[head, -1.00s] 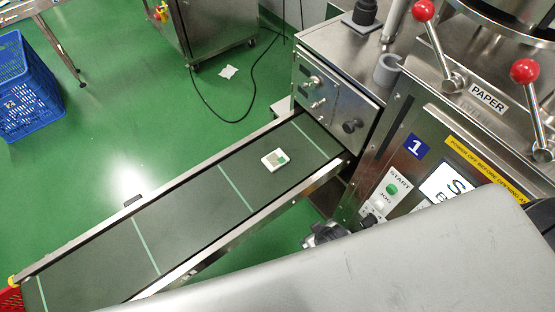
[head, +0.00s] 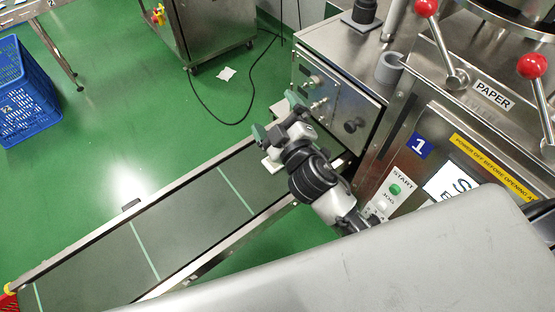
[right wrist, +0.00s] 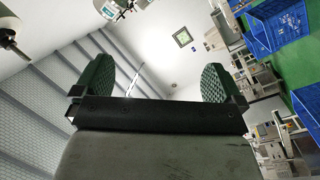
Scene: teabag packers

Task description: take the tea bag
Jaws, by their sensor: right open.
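The white tea bag (head: 269,165) lies on the dark conveyor belt (head: 195,208) near the machine end. In the head view most of it is hidden behind my right gripper (head: 277,116), and only a pale edge shows. My left gripper is not in view.
The steel packing machine (head: 440,130) with red-knobbed levers stands at the right, its control box (head: 335,95) at the belt's end. Metal rails edge the belt. A blue crate (head: 25,95) stands on the green floor at the left. The belt's lower left is clear.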

